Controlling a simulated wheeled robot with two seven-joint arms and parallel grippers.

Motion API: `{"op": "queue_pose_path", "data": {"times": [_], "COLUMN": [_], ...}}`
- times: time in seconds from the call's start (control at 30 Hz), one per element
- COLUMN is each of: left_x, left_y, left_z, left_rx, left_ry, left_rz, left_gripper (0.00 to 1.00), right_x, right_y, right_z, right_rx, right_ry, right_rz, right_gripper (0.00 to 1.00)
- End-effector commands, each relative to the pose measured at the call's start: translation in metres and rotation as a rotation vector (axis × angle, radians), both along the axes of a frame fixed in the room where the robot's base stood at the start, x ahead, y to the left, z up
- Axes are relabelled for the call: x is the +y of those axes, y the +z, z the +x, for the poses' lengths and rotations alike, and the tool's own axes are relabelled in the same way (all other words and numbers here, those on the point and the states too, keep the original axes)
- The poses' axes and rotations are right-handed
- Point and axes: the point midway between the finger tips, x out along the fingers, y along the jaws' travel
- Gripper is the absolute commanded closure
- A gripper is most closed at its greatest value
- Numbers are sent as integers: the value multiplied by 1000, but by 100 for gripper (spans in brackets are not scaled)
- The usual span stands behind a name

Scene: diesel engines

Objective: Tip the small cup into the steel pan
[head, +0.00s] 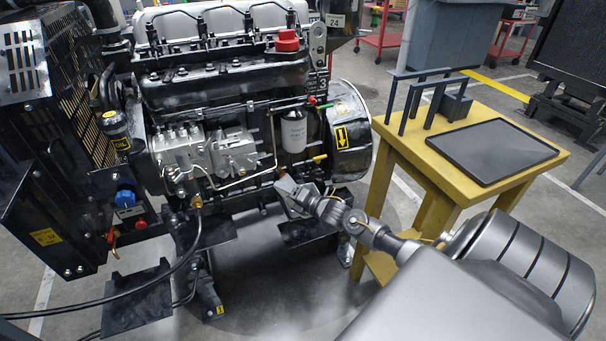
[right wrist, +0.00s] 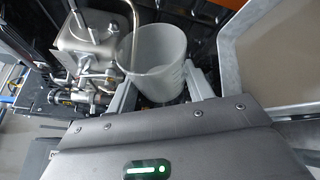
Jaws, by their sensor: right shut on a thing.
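My right gripper (head: 291,190) is low in front of the engine, just below the white filter, in the head view. In the right wrist view, the right gripper (right wrist: 162,88) is shut on the small cup (right wrist: 155,52), a translucent whitish cup held between the two fingers. Its open mouth faces the camera, and I cannot make out any contents. I cannot pick out the cup in the head view. A shallow metal-rimmed surface (right wrist: 285,55) at the right of the wrist view may be the steel pan; I cannot tell for sure. My left gripper does not show.
The engine (head: 230,110) fills the head view's left and middle, with a white filter (head: 294,131) and pipes close to my gripper. A yellow table (head: 408,152) at the right bears a black tray (head: 490,151) and a dark frame (head: 430,98). Black cables hang at the lower left.

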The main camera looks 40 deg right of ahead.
Motion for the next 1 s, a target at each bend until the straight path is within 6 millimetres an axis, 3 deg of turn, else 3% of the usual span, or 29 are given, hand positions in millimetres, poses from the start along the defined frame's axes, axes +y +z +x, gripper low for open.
{"op": "queue_pose_path", "data": {"times": [0.03, 0.3, 0.63, 0.77, 1.0], "left_x": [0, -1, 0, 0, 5], "left_y": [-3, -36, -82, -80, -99], "left_z": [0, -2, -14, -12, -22], "left_rx": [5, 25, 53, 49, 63], "left_ry": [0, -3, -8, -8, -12], "left_rz": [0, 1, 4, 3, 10], "left_gripper": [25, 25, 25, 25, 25], "right_x": [0, 5, 31, 39, 47], "right_y": [5, -17, -23, -43, -45], "right_z": [0, 1, 7, 9, 10], "right_rx": [3, 100, 163, 192, 220], "right_ry": [1, 3, 3, 2, 1], "right_rz": [-23, -478, -780, -917, -1052], "right_gripper": [73, 73, 73, 73, 73]}}
